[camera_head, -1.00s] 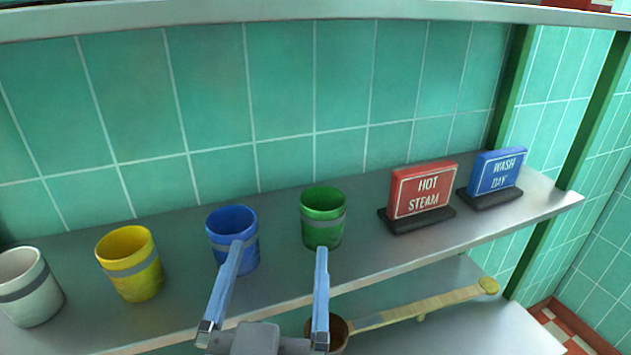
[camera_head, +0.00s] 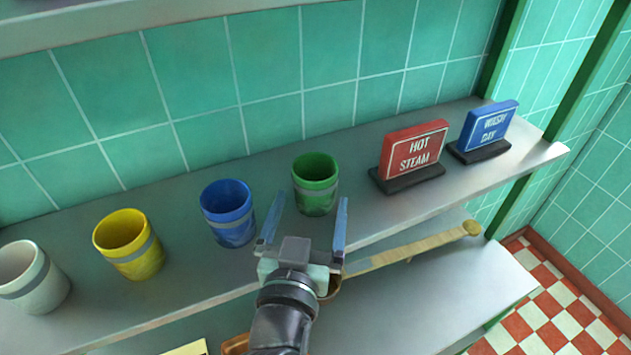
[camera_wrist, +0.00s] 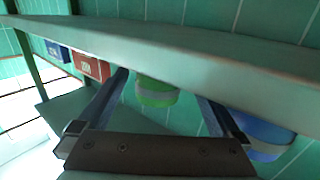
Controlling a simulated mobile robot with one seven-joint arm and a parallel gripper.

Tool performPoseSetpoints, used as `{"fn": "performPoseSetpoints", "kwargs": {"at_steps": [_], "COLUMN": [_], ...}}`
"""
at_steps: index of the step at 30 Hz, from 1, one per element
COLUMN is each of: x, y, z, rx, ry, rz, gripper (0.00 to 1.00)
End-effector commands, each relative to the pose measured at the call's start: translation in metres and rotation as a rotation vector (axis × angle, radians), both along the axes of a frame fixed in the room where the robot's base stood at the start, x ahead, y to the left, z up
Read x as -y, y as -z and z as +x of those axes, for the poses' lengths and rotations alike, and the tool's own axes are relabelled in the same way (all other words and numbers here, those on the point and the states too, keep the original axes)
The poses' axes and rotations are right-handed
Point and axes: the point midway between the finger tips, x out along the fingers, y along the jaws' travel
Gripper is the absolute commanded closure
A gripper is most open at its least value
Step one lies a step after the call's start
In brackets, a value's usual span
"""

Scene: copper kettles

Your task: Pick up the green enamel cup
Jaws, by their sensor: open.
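The green enamel cup (camera_head: 316,184) stands upright on the metal shelf (camera_head: 405,213), with a grey band around it. My gripper (camera_head: 312,205) is open, with its two blue-grey fingers pointing at the shelf on the near side of the cup. In the wrist view, the green cup (camera_wrist: 156,92) shows between the open fingers (camera_wrist: 163,85), farther off, and its upper part is hidden or cut by a shelf edge. Nothing is between the fingers that I can tell is touched.
A blue cup (camera_head: 228,213) stands close left of the green one, then a yellow cup (camera_head: 130,245) and a white cup (camera_head: 32,278). A red sign (camera_head: 413,152) and a blue sign (camera_head: 486,130) stand to the right. A long-handled ladle (camera_head: 410,250) lies lower down.

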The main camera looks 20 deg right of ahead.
Motion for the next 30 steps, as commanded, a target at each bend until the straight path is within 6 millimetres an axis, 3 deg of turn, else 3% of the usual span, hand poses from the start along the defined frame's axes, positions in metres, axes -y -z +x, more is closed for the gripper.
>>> {"fn": "performPoseSetpoints", "kwargs": {"at_steps": [9, 20, 30], "x": [0.022, 0.025, 0.025], "y": [0.001, 0.004, 0.004], "z": [0.032, 0.037, 0.037], "rx": [0.0, -0.001, -0.001], "ry": [0.002, 0.002, 0.001], "rz": [-0.001, -0.001, -0.001], "gripper": [0.0, 0.02, 0.63]}}
